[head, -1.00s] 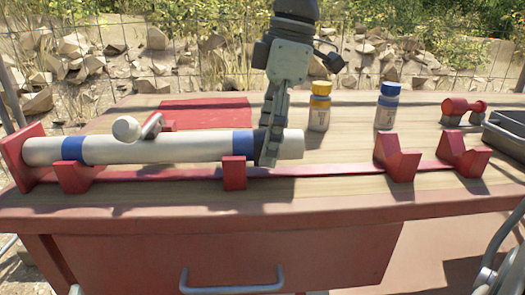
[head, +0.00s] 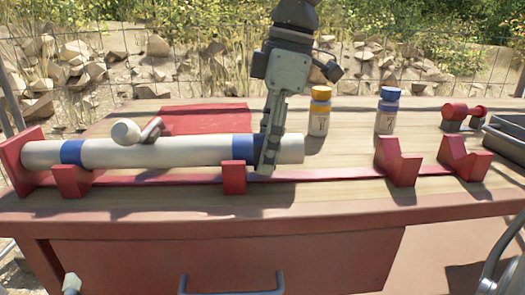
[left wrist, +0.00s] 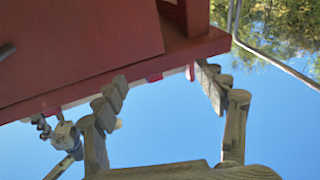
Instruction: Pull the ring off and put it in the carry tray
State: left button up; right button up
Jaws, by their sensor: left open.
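A long cream tube (head: 195,151) lies across the bench on red supports, with a blue band near its left end and another blue band (head: 242,147) near its right end. I cannot tell whether either band is the ring. My right gripper (head: 268,155) comes down from above over the tube, just right of the right band. One finger shows in front of the tube; its grip is unclear. A dark grey tray (head: 507,141), probably the carry tray, is cut off at the right edge. My left gripper (left wrist: 165,92) is open and empty in the left wrist view, near a red edge.
Red V-shaped supports (head: 398,162) stand empty right of the tube. A yellow-capped bottle (head: 320,112) and a blue-capped bottle (head: 388,110) stand behind. A red mat (head: 205,117) lies at the back. A small red-and-grey fixture (head: 463,115) sits near the tray.

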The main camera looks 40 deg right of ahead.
jog(key=shift+s+d+b, duration=0.2)
jog(key=shift+s+d, duration=0.6)
jog(key=shift+d, duration=0.5)
jog(key=shift+s+d+b, duration=0.25)
jog(key=shift+s+d, duration=0.55)
jog(key=shift+d, duration=0.5)
jog(key=shift+s+d+b, duration=0.2)
jog(key=shift+s+d, duration=0.6)
jog(key=shift+d, duration=0.5)
jog(key=shift+c, duration=0.2)
jog(key=a+p+v, duration=0.1)
jog(key=p+v, duration=0.4)
jog(key=v, duration=0.2)
jog(key=shift+w+r, duration=0.35)
jog(key=shift+a, duration=0.1)
